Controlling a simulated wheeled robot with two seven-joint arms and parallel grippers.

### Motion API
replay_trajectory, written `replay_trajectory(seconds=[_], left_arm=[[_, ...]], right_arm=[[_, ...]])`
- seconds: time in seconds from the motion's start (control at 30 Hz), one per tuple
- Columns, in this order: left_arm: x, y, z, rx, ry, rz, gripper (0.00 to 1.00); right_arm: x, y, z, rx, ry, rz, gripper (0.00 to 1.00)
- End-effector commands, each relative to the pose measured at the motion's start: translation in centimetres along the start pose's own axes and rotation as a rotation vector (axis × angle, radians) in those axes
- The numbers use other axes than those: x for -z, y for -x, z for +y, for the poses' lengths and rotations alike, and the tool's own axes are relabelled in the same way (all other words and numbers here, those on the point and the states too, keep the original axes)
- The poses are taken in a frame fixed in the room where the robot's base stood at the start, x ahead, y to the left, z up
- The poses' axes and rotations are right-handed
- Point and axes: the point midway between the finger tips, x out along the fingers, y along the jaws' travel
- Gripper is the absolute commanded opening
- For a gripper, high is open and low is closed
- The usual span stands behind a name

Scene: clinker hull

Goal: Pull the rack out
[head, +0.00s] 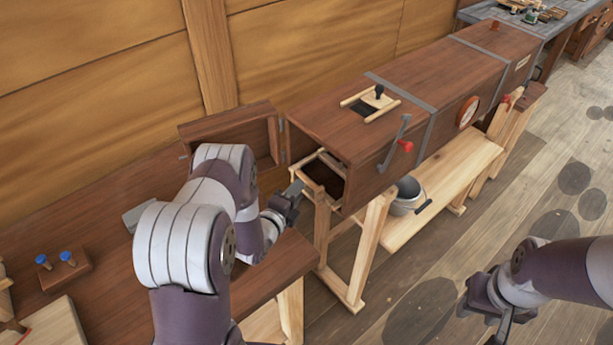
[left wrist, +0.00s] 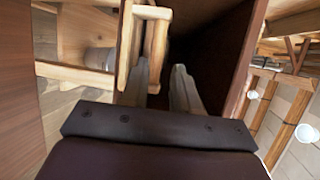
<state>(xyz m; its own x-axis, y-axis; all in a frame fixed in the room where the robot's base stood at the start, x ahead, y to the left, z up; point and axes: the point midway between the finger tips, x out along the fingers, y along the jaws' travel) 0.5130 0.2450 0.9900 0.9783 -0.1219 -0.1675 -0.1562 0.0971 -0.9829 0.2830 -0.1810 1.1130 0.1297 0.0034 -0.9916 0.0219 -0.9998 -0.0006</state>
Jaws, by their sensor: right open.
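The rack (head: 309,167) is a pale wooden frame showing in the open end of the long brown box (head: 345,150). Its pale bars also show in the left wrist view (left wrist: 157,42). My left gripper (head: 297,188) is at the box's open end, beside the front of the rack. In the left wrist view its two fingers (left wrist: 166,85) are apart, with a dark gap between them. The left finger is close to a bar; I cannot tell whether it touches. My right gripper (head: 488,312) is open and empty, low over the floor at right.
The box's door (head: 240,135) stands open to the left. Wooden trestles (head: 365,250) and a low shelf with a metal bucket (head: 408,195) are beneath. A brown bench (head: 90,215) is at left.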

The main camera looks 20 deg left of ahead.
Motion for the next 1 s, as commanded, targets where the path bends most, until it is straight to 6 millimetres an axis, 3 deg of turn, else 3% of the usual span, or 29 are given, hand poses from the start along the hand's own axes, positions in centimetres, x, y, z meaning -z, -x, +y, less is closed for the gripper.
replay_trajectory(seconds=[0.1,0.3,0.67,0.7,0.8,1.0], left_arm=[[0.0,-2.4,-0.2,0.001,-0.001,0.001,0.29],[0.0,-4.9,-0.1,-0.001,0.0,0.001,0.29],[0.0,-5.7,0.0,-0.001,0.001,0.0,0.29],[0.0,-5.7,0.0,-0.001,0.001,0.0,0.26],[0.0,-5.7,0.0,-0.002,0.001,0.0,0.0],[0.0,-5.7,0.1,-0.002,0.002,0.0,0.0]], right_arm=[[0.1,0.6,0.0,0.0,0.0,0.0,0.43],[0.2,1.0,0.0,0.0,0.0,0.0,0.43],[0.1,1.0,0.0,0.0,0.0,0.0,0.43],[0.2,1.0,0.0,0.0,0.0,0.0,0.43],[0.2,1.0,0.0,0.0,0.0,0.0,0.43],[0.1,0.9,0.0,0.0,0.0,0.0,0.43]])
